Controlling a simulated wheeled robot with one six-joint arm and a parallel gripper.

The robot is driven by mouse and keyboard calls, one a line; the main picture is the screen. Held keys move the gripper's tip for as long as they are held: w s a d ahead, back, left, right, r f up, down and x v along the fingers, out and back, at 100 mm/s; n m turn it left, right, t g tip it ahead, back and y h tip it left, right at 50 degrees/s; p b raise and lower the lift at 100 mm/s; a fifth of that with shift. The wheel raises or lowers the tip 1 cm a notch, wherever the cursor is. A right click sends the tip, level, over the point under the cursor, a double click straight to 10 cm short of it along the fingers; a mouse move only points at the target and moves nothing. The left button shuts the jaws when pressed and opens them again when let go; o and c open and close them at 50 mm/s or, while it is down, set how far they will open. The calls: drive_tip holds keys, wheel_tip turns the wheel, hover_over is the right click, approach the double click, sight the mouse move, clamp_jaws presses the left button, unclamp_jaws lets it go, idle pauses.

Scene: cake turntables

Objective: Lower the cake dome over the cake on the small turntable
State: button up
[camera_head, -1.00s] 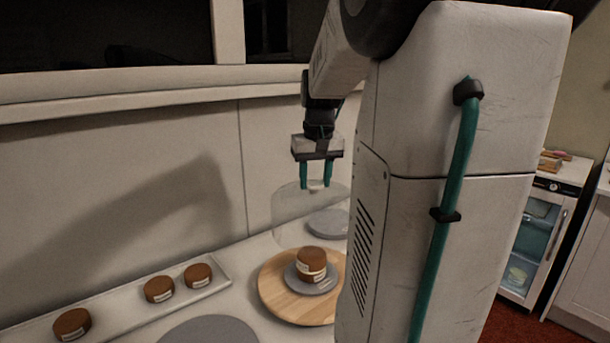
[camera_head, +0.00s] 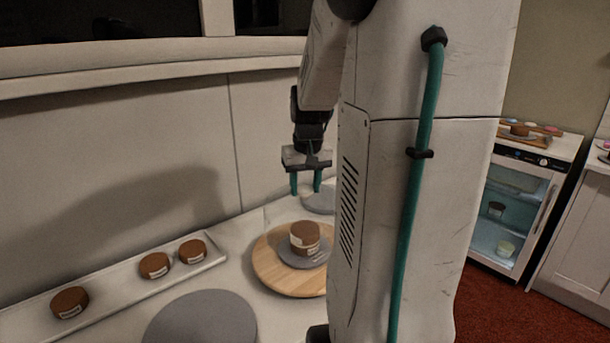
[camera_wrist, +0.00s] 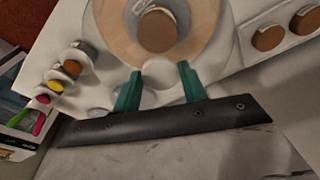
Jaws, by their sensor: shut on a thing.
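A brown cake (camera_head: 305,236) with a pale label sits on a small grey disc (camera_head: 318,259) on a round wooden board (camera_head: 277,275). In the wrist view the cake (camera_wrist: 158,32) and board (camera_wrist: 118,34) lie just beyond my fingertips. My gripper (camera_head: 307,188) is above and slightly behind the cake in the head picture, fingers pointing down. In the wrist view my gripper (camera_wrist: 160,82) is shut on the pale round knob of the clear cake dome (camera_wrist: 158,72). The dome's walls are almost invisible, so I cannot tell how its rim stands to the cake.
A long white tray (camera_head: 113,287) with three brown cakes stands at left along the wall. A large grey disc (camera_head: 200,322) is in front, and another grey disc (camera_head: 320,202) is behind the board. My arm column hides the board's right side. A glass-door fridge (camera_head: 510,215) stands at right.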

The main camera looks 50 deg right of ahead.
sight(305, 204)
drive_tip(key=shift+f, duration=3.05)
drive_tip(key=o, duration=1.4)
drive_tip(key=shift+o, duration=0.2)
drive_tip(key=shift+r, duration=0.1)
drive_tip(key=shift+r, duration=3.4)
drive_tip(key=shift+a, duration=0.1)
